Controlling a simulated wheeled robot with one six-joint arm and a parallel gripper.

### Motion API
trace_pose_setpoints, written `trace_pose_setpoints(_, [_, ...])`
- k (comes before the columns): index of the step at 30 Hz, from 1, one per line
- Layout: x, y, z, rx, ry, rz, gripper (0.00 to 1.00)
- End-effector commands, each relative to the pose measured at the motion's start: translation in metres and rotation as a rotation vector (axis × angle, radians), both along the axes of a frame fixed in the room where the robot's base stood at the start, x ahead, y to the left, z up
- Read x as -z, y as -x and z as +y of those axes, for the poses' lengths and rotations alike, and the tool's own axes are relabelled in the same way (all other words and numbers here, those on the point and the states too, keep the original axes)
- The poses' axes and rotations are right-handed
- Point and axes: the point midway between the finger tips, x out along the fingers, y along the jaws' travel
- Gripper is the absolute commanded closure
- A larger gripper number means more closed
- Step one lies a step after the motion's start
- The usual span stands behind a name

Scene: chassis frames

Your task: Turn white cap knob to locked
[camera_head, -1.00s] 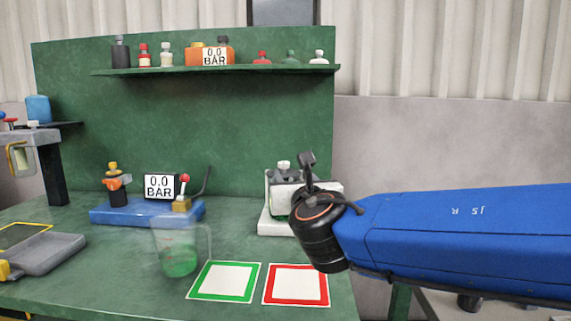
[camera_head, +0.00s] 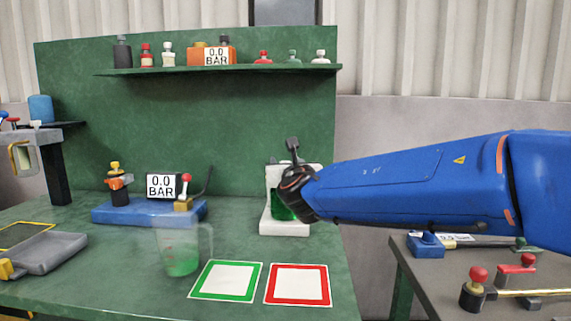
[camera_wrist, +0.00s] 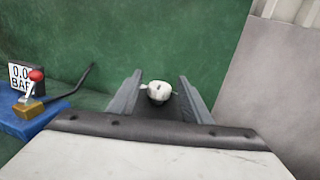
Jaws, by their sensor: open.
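A white cap knob (camera_wrist: 158,91) with small side lugs and a dark slot on top shows in the wrist view. It lies between the two grey fingers of my gripper (camera_wrist: 160,80), which are apart, with a gap on each side of the cap. In the head view my gripper (camera_head: 294,182) is at the white stand (camera_head: 284,228) at the back right of the green bench. A dark green body (camera_head: 281,205) shows in the stand. My wrist hides the cap in the head view.
A blue base (camera_head: 148,211) with a gauge and red-knobbed lever stands left. A clear jug (camera_head: 183,250) with green liquid and green-bordered (camera_head: 226,281) and red-bordered (camera_head: 298,285) squares lie in front. The shelf (camera_head: 220,70) holds small bottles. A side table (camera_head: 430,290) stands right.

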Motion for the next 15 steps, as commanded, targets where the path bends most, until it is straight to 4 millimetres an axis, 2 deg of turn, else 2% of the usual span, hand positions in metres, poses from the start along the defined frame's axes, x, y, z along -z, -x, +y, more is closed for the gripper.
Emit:
trace_pose_setpoints(9, [0.0004,-0.0028,0.0003,0.0,0.0,0.001,0.55])
trace_pose_setpoints(10, [0.0005,-0.0027,0.0004,0.0,0.0,0.001,0.58])
trace_pose_setpoints(15, [0.0004,-0.0026,0.0004,0.0,0.0,0.001,0.97])
